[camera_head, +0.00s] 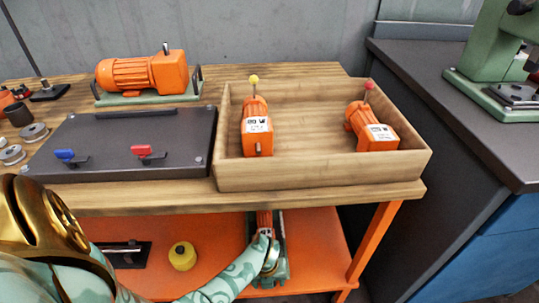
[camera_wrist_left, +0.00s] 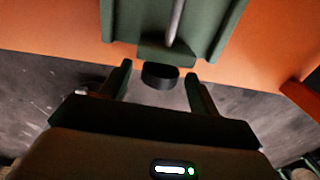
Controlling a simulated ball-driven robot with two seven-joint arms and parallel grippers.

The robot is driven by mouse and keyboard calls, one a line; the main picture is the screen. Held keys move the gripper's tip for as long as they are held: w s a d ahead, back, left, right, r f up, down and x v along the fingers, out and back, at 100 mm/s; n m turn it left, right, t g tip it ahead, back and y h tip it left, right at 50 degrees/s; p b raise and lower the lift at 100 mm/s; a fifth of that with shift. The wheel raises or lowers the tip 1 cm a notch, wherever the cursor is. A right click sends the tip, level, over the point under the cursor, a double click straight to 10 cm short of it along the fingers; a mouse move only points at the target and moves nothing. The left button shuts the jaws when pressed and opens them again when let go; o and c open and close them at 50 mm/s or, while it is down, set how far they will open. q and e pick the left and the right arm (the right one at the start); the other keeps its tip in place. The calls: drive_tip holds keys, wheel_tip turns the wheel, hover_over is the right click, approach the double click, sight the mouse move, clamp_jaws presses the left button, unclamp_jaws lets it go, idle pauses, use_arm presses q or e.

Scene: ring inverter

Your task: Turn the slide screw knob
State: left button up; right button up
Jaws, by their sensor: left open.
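In the left wrist view, a black round knob (camera_wrist_left: 160,75) sits at the end of a grey metal screw rod (camera_wrist_left: 175,20) on a green slide body (camera_wrist_left: 225,30). My left gripper (camera_wrist_left: 157,80) is open, with one finger on each side of the knob and visible gaps between. The knob is not gripped. In the head view, my left arm reaches to a green device (camera_head: 280,262) on the orange lower shelf (camera_head: 315,250). My arm partly covers the device, and the knob cannot be made out there. My right gripper is not in view.
The wooden tabletop (camera_head: 330,190) overhangs the shelf. On it are a wooden tray (camera_head: 320,172) with two orange motors, a dark panel (camera_head: 120,130) with blue and red handles, and a larger orange motor (camera_head: 150,73). A yellow knob-like object (camera_head: 182,256) stands on the shelf.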

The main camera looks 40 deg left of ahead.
use_arm(q)
drive_tip(key=c, duration=1)
drive_tip(key=shift+w+d+g+y, duration=0.1)
drive_tip(key=shift+w+g+y, duration=0.05)
drive_tip(key=shift+g+y, duration=0.15)
drive_tip(key=shift+d+g+y, duration=0.1)
drive_tip(key=shift+g+y, duration=0.2)
drive_tip(key=shift+g, duration=0.1)
drive_tip(key=shift+w+d+f+g+y+b, duration=0.1)
drive_tip(key=shift+g+y+b, duration=0.15)
drive_tip(key=shift+g+y, duration=0.2)
drive_tip(key=shift+f+g+y+b, duration=0.1)
drive_tip(key=shift+g+y+b, duration=0.1)
drive_tip(key=shift+g+y, duration=0.2)
drive_tip(key=shift+r, duration=0.1)
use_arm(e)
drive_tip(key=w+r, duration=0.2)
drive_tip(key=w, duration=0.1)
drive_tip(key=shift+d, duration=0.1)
use_arm(q)
drive_tip(key=o, duration=1)
drive_tip(key=shift+r, duration=0.1)
